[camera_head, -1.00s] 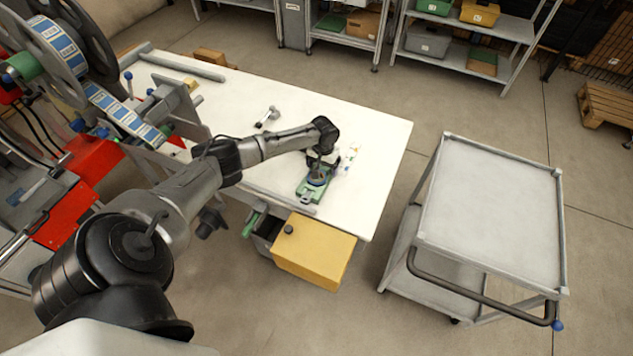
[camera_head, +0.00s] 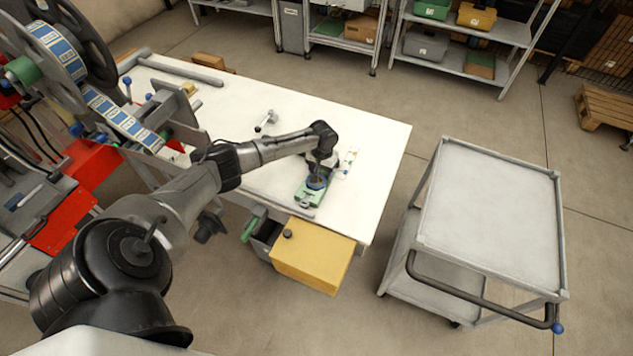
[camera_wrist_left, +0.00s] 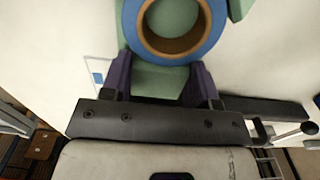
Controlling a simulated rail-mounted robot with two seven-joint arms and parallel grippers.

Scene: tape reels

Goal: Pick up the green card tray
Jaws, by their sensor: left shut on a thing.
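The green card tray (camera_head: 306,200) is at the near right part of the white table. A blue ring-shaped reel (camera_head: 317,183) sits on it. My left gripper (camera_head: 318,168) is over the tray's far end, partly hidden by its own wrist. In the left wrist view, the purple fingers of the left gripper (camera_wrist_left: 160,78) are shut on the tray (camera_wrist_left: 158,82), one on each side of it. The reel (camera_wrist_left: 172,60) lies on the tray just beyond the fingers. Whether the tray touches the table cannot be told. My right gripper is not in view.
The white table (camera_head: 365,135) is mostly clear. A small grey tool (camera_head: 265,120) and a white card-like item (camera_head: 349,158) lie on it. A grey cart (camera_head: 492,215) is at the right. Large reels (camera_head: 62,50) stand at the left.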

